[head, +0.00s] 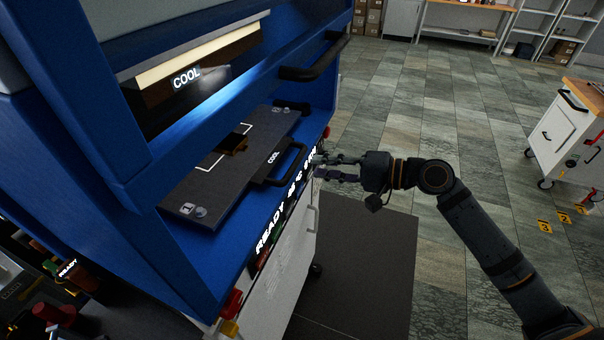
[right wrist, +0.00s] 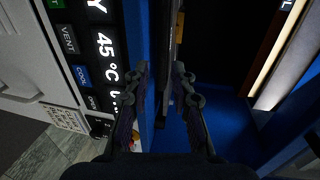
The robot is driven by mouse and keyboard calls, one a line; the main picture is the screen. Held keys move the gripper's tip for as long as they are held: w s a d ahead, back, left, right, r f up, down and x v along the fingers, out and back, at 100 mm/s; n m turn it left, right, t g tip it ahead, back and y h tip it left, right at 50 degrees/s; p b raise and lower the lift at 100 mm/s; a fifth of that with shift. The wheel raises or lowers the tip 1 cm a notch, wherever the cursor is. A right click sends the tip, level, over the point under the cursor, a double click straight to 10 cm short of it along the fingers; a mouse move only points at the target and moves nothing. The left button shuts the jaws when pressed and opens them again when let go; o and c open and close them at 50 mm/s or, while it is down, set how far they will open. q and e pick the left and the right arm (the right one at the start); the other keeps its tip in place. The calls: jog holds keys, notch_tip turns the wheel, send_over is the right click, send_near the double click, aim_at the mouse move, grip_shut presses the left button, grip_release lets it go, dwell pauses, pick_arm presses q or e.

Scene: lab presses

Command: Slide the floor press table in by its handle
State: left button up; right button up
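The press table (head: 215,195) is a dark flat plate on the blue bed of the press, marked with a white outline and the number 1. Its black bar handle (head: 291,168) is on the side facing my right arm, beside a COOL label. My right gripper (head: 317,166) is just beyond the handle, with its fingers apart and pointing at the press. In the right wrist view its fingertips (right wrist: 163,75) are spread, with a dark upright edge between and beyond them; I cannot tell whether they touch it. My left gripper is not in view.
The blue press frame (head: 175,265) rises around the table, with a lit COOL panel (head: 187,78) and an upper black handle (head: 315,62) above. A dark floor mat (head: 365,250) lies in front.

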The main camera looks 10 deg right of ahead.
aim_at(298, 164)
jog(key=shift+w+a, duration=0.25)
jog(key=shift+a, duration=0.35)
jog(key=shift+w+a, duration=0.25)
jog(key=shift+a, duration=0.3)
jog(key=shift+x, duration=1)
jog(key=shift+w+a+f, duration=0.2)
jog(key=shift+w+a, duration=0.05)
jog(key=shift+w+a+f+b, duration=0.1)
jog(key=shift+w+a+b, duration=0.1)
jog(key=shift+a+b, duration=0.15)
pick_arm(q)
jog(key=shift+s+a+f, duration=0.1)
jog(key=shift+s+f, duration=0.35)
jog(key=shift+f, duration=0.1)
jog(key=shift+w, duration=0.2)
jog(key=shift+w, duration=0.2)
pick_arm(e)
grip_shut()
